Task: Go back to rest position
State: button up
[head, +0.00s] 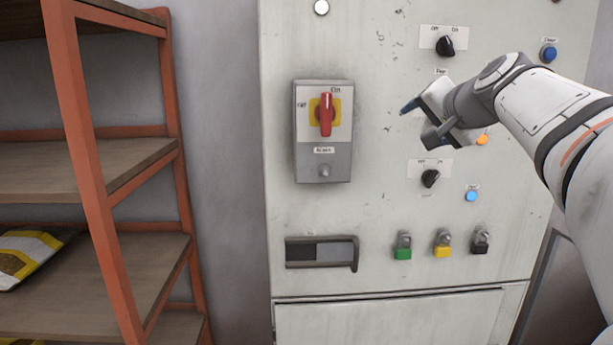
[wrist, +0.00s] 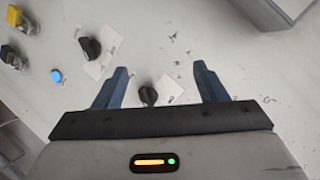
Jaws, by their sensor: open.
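My gripper (head: 416,121) is in front of the grey control panel (head: 380,205) in the head view, to the right of the red main switch. In the wrist view, my gripper (wrist: 162,84) shows two blue fingertips spread apart with nothing between them. A black knob (wrist: 149,95) on the panel shows beyond the gap between the fingers. It cannot be told whether the fingers touch the panel; they look apart from it. My arm reaches in from the right and hides part of the panel.
The red main switch (head: 326,115) points up towards ON. Black knobs (head: 445,46), a lit blue button (head: 471,196) and green, yellow and black padlocks (head: 442,247) are on the panel. An orange-framed shelf (head: 85,150) with a bag (head: 22,256) stands at the left.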

jog(key=s+a+f+n+g+p, duration=0.1)
jog(key=s+a+f+n+g, duration=0.25)
jog(key=f, duration=0.55)
jog(key=s+a+f+g, duration=0.2)
jog(key=s+a+f, duration=0.2)
jog(key=s+f, duration=0.3)
jog(key=s+a+f+n+g+h, duration=0.1)
jog(key=s+f+n+g, duration=0.4)
jog(key=s+f, duration=1)
notch_tip(320, 180, down, 4)
jog(key=shift+s+r+h+p, duration=0.15)
jog(key=shift+s+h+p, duration=0.1)
jog(key=shift+h+p, duration=0.2)
jog(key=shift+w+a, duration=0.1)
jog(key=shift+a, duration=0.05)
